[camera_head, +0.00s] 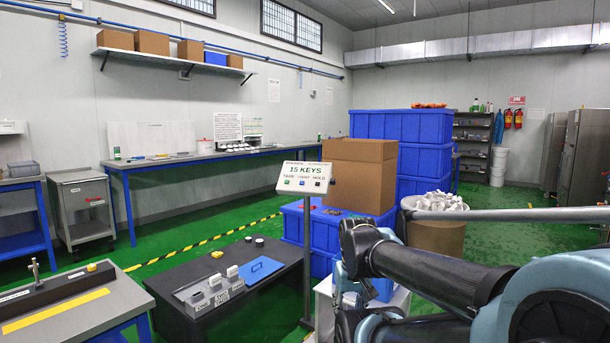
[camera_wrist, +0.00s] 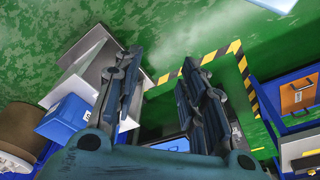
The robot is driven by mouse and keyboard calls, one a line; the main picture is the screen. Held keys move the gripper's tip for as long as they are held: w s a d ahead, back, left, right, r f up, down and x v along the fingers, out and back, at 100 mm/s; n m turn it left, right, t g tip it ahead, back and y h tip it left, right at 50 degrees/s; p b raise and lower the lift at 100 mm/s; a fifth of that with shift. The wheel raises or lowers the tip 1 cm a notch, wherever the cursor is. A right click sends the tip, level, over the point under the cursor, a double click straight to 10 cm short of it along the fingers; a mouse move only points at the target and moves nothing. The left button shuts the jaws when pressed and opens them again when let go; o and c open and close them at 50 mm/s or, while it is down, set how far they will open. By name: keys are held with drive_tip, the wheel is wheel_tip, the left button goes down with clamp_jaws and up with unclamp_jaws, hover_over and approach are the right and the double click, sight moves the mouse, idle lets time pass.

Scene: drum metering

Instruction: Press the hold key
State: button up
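A row of small keys sits below the words; the hold key (camera_head: 318,184) is at the right end, too small to see in detail. My gripper (camera_wrist: 162,58) is open in the wrist view, its two dark fingers apart with nothing between them. In the head view my arm is to the right of and below the panel, apart from it. I cannot make out the panel in the wrist view.
A dark low table (camera_head: 233,280) with small blocks and a blue clipboard (camera_head: 260,269) stands left of the post. Blue crates (camera_head: 318,228), a cardboard box (camera_head: 358,186) and a full drum (camera_head: 434,236) stand behind and right.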

clamp_jaws()
idle(1.1)
